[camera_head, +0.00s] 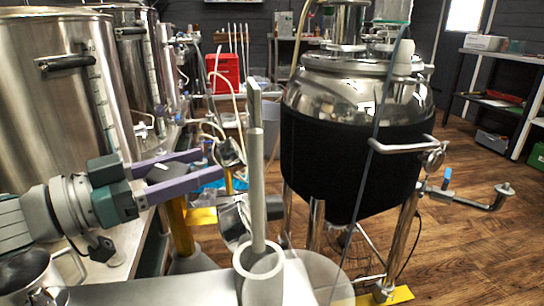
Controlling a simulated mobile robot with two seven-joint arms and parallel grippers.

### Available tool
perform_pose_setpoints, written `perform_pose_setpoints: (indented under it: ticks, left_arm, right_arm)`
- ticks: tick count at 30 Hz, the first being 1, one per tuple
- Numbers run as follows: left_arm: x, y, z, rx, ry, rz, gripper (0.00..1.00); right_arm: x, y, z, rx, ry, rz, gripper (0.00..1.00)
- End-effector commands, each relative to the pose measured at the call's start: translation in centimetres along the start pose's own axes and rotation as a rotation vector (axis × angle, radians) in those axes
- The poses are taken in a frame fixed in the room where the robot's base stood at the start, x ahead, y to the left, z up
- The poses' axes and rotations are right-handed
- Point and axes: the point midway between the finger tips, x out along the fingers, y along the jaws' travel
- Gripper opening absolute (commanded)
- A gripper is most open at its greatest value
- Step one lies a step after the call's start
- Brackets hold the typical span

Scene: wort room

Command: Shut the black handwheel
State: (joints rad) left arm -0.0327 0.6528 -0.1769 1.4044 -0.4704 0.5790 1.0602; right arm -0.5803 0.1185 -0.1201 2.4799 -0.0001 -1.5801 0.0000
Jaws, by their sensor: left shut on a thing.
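My left gripper (211,164) reaches in from the left, with two purple fingers standing apart one above the other. A small dark round part, which looks like the black handwheel (230,152), is at the fingertips, among pipes left of the grey upright post. The fingers are shut on it, one on each side, though the contact itself is small and hard to make out. How far the wheel is turned cannot be told. My right gripper is not in view.
Big steel tanks (50,110) stand at the left. A steel vessel with a black jacket (350,160) stands on legs at centre right. A grey upright post (257,190) rises in front. Wooden floor (480,240) is open at the right.

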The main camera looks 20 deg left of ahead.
Motion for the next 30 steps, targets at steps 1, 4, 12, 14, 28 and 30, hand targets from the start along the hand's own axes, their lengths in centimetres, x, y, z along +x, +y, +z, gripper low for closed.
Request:
perform_pose_setpoints:
  ticks: [1, 4, 12, 14, 28, 30]
  left_arm:
    - [0.0, 0.0, 0.0, 0.000, 0.000, 0.001, 0.27]
    - [0.0, 0.0, 0.0, 0.000, 0.000, 0.001, 0.16]
    - [0.0, 0.0, 0.1, 0.003, 0.000, 0.022, 0.11]
    - [0.0, 0.1, 0.1, 0.002, 0.000, 0.042, 0.11]
    - [-0.2, 0.9, 0.6, 0.009, 0.002, 0.364, 0.11]
    - [-0.2, 1.0, 0.6, 0.009, 0.002, 0.417, 0.11]
  right_arm:
    - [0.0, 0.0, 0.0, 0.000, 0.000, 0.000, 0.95]
    - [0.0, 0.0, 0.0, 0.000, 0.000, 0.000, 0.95]
    - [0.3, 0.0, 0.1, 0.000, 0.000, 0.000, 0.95]
    - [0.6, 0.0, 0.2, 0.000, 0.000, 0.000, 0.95]
    - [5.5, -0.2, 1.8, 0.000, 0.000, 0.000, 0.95]
    - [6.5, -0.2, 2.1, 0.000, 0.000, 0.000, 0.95]
